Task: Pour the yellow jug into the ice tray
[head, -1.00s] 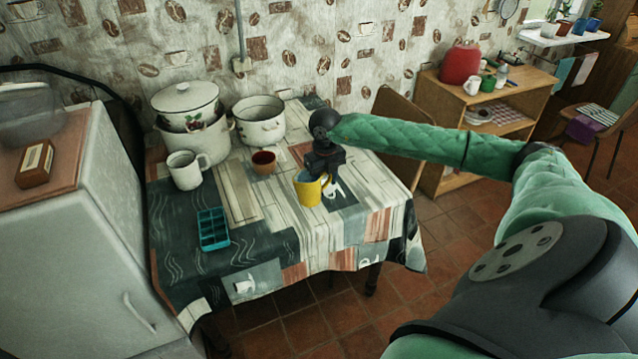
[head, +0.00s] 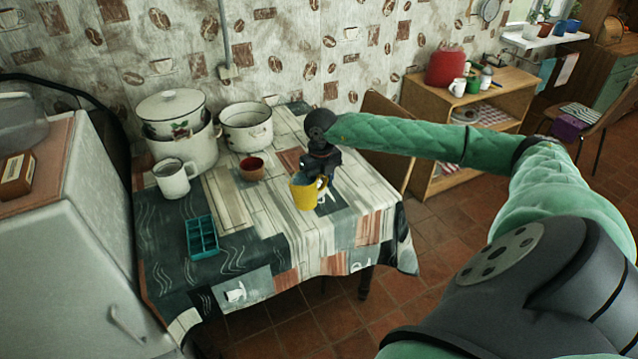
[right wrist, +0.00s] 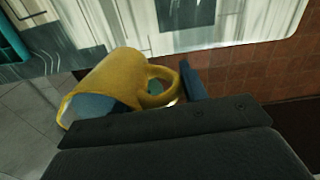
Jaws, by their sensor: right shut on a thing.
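The yellow jug (head: 305,195) is near the front right part of the table, with something blue showing inside its mouth. My right gripper (head: 322,177) is at the jug's far right side, shut on it by the handle side. In the right wrist view the jug (right wrist: 128,82) shows its handle toward a dark finger; the gripper (right wrist: 185,95) hides part of it. I cannot tell whether the jug's base touches the cloth. The teal ice tray (head: 202,237) lies on the table to the left, apart from the jug. My left gripper is not in view.
A brown-red bowl (head: 251,168), a white mug (head: 174,178), an open white pot (head: 246,128) and stacked lidded pots (head: 182,150) stand behind the tray and jug. The cloth between tray and jug is clear. A fridge (head: 70,230) stands left of the table (head: 270,240).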

